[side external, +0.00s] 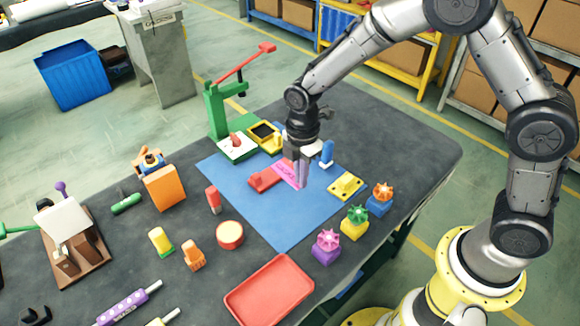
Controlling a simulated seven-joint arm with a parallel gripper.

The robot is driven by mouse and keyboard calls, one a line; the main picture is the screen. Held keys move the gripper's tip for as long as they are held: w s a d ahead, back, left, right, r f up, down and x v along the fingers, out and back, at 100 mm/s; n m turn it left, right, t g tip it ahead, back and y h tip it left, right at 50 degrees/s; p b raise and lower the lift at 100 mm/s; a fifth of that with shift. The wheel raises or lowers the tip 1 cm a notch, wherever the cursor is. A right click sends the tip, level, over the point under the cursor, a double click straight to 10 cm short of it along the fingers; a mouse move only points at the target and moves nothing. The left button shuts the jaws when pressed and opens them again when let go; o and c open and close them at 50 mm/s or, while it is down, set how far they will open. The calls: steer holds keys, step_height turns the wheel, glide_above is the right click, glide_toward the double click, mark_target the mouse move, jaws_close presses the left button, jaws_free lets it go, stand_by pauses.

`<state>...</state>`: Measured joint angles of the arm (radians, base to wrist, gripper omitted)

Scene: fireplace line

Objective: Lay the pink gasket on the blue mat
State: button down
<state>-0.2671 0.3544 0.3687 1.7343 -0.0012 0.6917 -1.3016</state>
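The pink gasket (284,171) shows as a flat pink piece at the upper part of the blue mat (275,218), beside a red block. My gripper (302,184) points down just right of the gasket, with its fingers low over the mat. The fingers hide part of the gasket's right side. From this angle I cannot tell whether they touch or hold it, or how far apart they are.
A red block (263,181) lies left of the gasket, and a yellow plate (346,186) lies to the right. A green lever press (218,112) stands behind. A red tray (269,291) is at the front. The mat's middle is clear.

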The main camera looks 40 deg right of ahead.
mark_target(299, 210)
steer(key=shift+a+r, duration=0.1)
steer(key=shift+r, duration=0.1)
steer(key=shift+w+f, duration=0.1)
steer(key=shift+f, duration=4.5)
steer(key=shift+f, duration=0.45)
steer(key=c, duration=1)
jaws_free()
steer(key=shift+r, duration=0.1)
step_height(299, 210, up, 14)
steer(key=shift+f, duration=0.15)
